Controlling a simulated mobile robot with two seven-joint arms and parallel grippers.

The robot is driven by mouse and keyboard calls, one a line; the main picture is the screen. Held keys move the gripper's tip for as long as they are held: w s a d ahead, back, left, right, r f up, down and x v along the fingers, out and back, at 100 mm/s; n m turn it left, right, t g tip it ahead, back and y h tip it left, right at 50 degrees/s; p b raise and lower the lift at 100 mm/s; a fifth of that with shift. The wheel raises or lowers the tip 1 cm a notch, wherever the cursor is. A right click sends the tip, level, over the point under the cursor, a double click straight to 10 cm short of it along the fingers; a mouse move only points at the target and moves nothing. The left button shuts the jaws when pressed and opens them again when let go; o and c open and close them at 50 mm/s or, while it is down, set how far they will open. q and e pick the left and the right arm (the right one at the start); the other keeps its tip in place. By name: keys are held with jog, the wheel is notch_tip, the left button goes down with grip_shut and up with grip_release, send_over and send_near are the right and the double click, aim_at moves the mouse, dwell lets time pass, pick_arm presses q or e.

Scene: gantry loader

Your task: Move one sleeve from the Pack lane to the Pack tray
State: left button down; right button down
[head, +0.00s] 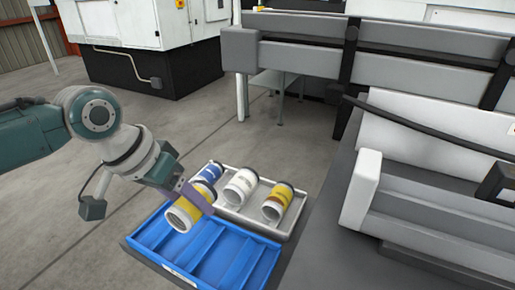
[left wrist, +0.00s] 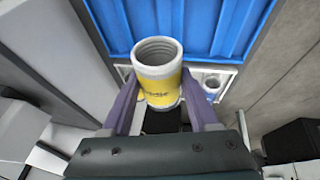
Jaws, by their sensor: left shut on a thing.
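My left gripper (head: 194,199) is shut on a yellow and white sleeve (head: 185,214). It holds the sleeve over the back edge of the blue tray (head: 262,268), near the grey tray. In the left wrist view the sleeve (left wrist: 158,72) sits between the two purple fingers, its open end toward the blue tray (left wrist: 112,22). The blue tray has several long compartments, and those in sight look empty. The light grey tray (head: 235,217) holds a blue and white sleeve (head: 208,174), a white sleeve (head: 241,186) and a yellow-banded sleeve (head: 277,203). Tray labels are unreadable. My right gripper is out of view.
A grey machine bed with a light rail (head: 362,190) stands close to the right of the trays. A long grey beam (head: 290,55) runs across the back. A white machine cabinet (head: 140,28) stands back left. Concrete floor (head: 60,215) is clear at left.

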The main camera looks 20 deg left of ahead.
pick_arm(q)
notch_tip(320, 180, down, 7)
jog(key=b, duration=0.6)
jog(key=shift+f, duration=0.2)
jog(key=shift+f+b, duration=0.6)
jog(key=shift+c, duration=0.4)
grip_release()
jog(key=shift+r, duration=0.1)
